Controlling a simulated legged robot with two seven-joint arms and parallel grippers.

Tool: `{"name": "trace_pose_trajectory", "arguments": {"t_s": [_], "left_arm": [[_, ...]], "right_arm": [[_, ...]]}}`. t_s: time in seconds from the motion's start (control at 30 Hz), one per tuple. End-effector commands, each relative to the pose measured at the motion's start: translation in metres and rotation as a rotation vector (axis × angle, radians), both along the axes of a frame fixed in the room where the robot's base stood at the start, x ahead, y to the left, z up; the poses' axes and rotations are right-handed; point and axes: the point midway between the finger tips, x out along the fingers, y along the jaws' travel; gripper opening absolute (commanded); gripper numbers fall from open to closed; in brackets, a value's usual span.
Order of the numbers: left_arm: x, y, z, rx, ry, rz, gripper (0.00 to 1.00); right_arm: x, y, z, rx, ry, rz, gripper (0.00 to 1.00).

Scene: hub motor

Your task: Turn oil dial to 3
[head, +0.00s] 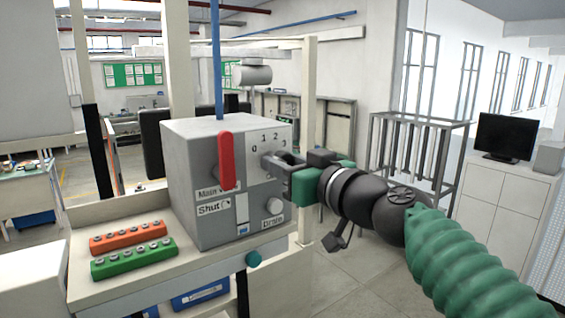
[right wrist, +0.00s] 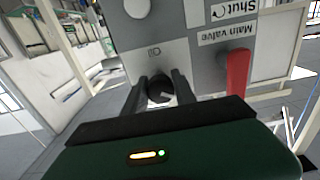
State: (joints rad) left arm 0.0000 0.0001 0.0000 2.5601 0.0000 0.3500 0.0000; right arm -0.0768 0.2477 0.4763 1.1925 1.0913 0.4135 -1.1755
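A grey control box (head: 210,215) stands on the bench, with numbers from 0 to 3 on its upper right face. The dark round oil dial (right wrist: 160,90) is below the small upside-down label in the right wrist view. My right gripper (head: 280,161) is at the dial, its two fingers (right wrist: 160,92) on either side of it. They stand apart, and I cannot tell whether they touch it. In the head view the gripper hides most of the dial, so its setting cannot be read. My left gripper is not in view.
A red main valve handle (head: 226,160) sticks out left of the dial. A round light knob (head: 274,205) is below. Orange (head: 128,237) and green (head: 134,259) blocks with several sockets lie on the bench at the left. A metal rack (head: 425,150) stands behind my right arm.

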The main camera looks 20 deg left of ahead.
Motion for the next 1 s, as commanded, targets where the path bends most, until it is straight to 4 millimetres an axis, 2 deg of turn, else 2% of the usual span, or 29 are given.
{"name": "trace_pose_trajectory", "arguments": {"t_s": [0.03,0.13,0.57,1.0], "left_arm": [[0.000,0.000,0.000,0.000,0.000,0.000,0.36],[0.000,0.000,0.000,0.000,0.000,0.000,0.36],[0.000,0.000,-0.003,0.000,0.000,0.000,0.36],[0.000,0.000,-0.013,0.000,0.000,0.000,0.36]], "right_arm": [[0.000,0.000,0.000,0.000,0.000,0.001,0.12],[0.000,0.000,0.000,0.000,0.000,0.001,0.00],[0.000,0.000,-0.001,0.036,0.048,0.000,0.00],[0.000,0.000,-0.001,0.246,0.314,-0.002,0.00]]}}
